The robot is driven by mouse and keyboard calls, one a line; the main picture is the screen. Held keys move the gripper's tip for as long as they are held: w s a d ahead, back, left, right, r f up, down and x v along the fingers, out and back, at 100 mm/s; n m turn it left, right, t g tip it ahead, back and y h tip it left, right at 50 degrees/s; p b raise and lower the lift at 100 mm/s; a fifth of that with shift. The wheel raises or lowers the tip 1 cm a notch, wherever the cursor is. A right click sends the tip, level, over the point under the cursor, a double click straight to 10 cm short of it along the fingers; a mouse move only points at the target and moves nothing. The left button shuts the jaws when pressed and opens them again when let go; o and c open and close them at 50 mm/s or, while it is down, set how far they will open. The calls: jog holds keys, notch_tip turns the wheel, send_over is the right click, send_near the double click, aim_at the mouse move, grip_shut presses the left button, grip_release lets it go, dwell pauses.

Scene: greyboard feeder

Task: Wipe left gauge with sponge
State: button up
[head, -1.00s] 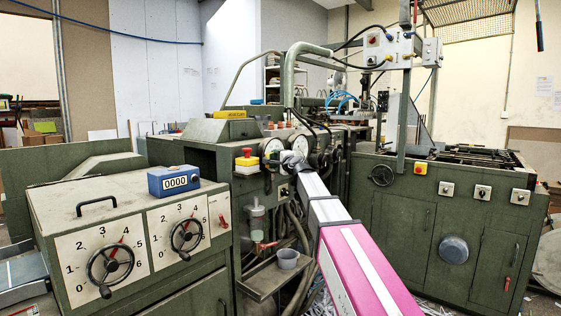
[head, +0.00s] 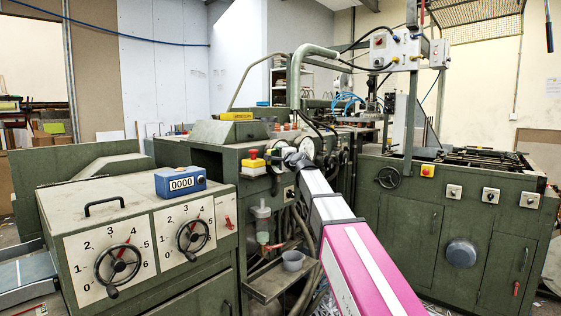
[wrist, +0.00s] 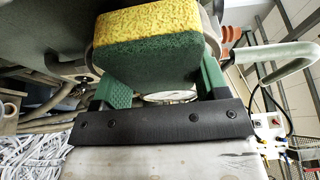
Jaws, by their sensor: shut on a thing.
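The sponge (wrist: 148,45), yellow on one side and dark green on the other, fills the upper middle of the wrist view. My gripper (wrist: 160,85) is shut on it, with a green finger at each side. In the head view my gripper (head: 291,156) is at the machine's upper front panel, and the sponge cannot be made out. The left gauge (head: 275,147) is a pale round dial, partly hidden by my gripper. A second gauge (head: 308,147) sits to its right. A round pale rim (wrist: 170,97) shows below the sponge in the wrist view. Contact cannot be told.
A yellow box with a red button (head: 253,160) is just left of my gripper. A blue counter (head: 180,181) sits on the cabinet at left. A grey cup (head: 292,260) stands on a low shelf, with hoses beside it. A green pipe (head: 297,75) rises behind the panel.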

jog(key=w+d, duration=0.6)
jog(key=w, duration=0.2)
jog(key=shift+w+d, duration=0.15)
jog(key=shift+w, duration=0.05)
dwell(0.9)
jog(key=shift+s, duration=0.1)
jog(key=shift+s+a, duration=1.05)
jog(key=shift+s, duration=0.3)
jog(key=shift+s+a, duration=1.05)
jog(key=shift+s, duration=0.3)
jog(key=shift+s+a, duration=1.05)
jog(key=shift+s, duration=0.3)
jog(key=shift+s+d, duration=0.95)
jog(key=shift+d, duration=0.25)
jog(key=shift+s+d, duration=0.9)
jog(key=shift+d, duration=0.25)
